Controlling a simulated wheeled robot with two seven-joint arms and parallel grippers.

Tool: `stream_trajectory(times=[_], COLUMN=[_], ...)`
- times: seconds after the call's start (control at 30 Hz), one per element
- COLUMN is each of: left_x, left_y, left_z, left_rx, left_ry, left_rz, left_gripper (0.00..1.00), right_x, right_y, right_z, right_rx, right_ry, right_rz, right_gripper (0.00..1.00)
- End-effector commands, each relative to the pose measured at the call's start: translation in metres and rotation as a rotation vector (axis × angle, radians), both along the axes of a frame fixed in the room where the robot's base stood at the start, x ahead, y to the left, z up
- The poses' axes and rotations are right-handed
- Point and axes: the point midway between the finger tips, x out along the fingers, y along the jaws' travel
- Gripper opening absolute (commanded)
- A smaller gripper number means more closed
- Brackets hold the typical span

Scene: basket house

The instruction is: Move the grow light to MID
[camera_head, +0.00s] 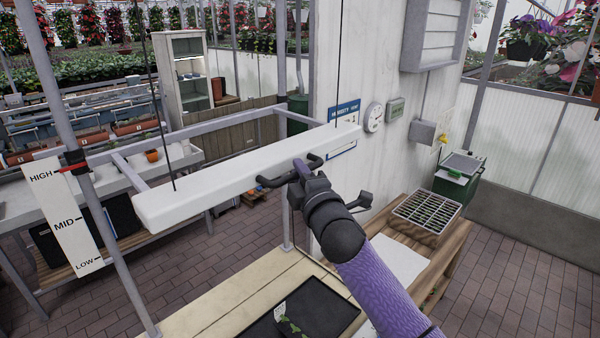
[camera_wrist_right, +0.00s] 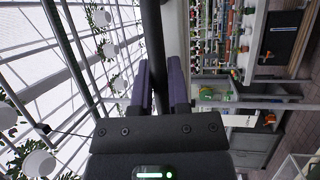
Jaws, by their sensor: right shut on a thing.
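The grow light (camera_head: 230,185) is a long white bar hung on thin cables above the bench, crossing the head view at a slant. My right gripper (camera_head: 292,174) is at its near side, shut on the dark handle (camera_head: 272,182). In the right wrist view the dark handle (camera_wrist_right: 152,40) runs between the two fingers (camera_wrist_right: 160,95). A white scale board (camera_head: 65,220) at the left reads HIGH, MID and LOW. A red pointer (camera_head: 74,167) on a dark clamp around the post is level with HIGH. My left gripper is not in view.
A wooden bench (camera_head: 235,290) with a black tray (camera_head: 312,312) and a small seedling stands below the light. A grey frame post (camera_head: 110,230) rises at the left. A seedling tray (camera_head: 427,217) sits on a table to the right. The brick floor between the benches is partly clear.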

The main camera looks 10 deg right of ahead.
Motion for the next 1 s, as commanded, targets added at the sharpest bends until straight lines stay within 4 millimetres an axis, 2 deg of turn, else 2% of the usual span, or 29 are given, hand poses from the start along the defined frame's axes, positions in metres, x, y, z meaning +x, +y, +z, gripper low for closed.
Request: stream_trajectory(times=[0.4, 0.47, 0.6, 0.8, 0.9, 1.0], left_x=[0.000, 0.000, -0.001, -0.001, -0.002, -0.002], left_y=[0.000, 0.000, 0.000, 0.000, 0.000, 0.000], left_z=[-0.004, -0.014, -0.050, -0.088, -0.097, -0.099], left_rx=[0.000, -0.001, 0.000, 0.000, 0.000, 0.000], left_ry=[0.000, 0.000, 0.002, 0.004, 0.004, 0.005], left_rz=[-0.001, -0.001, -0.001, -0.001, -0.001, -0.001], left_gripper=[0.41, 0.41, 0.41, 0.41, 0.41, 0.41], right_x=[0.000, 0.000, 0.000, 0.000, 0.000, 0.000], right_y=[0.000, 0.000, 0.000, 0.000, 0.000, 0.000], right_z=[-0.006, -0.017, -0.061, -0.109, -0.120, -0.123], right_rx=[0.000, 0.000, 0.000, 0.000, 0.000, 0.001], right_ry=[0.002, 0.003, 0.006, 0.004, 0.004, 0.002], right_rz=[-0.001, -0.002, -0.001, -0.002, -0.002, -0.001], right_gripper=[0.00, 0.00, 0.00, 0.00, 0.00, 0.00])
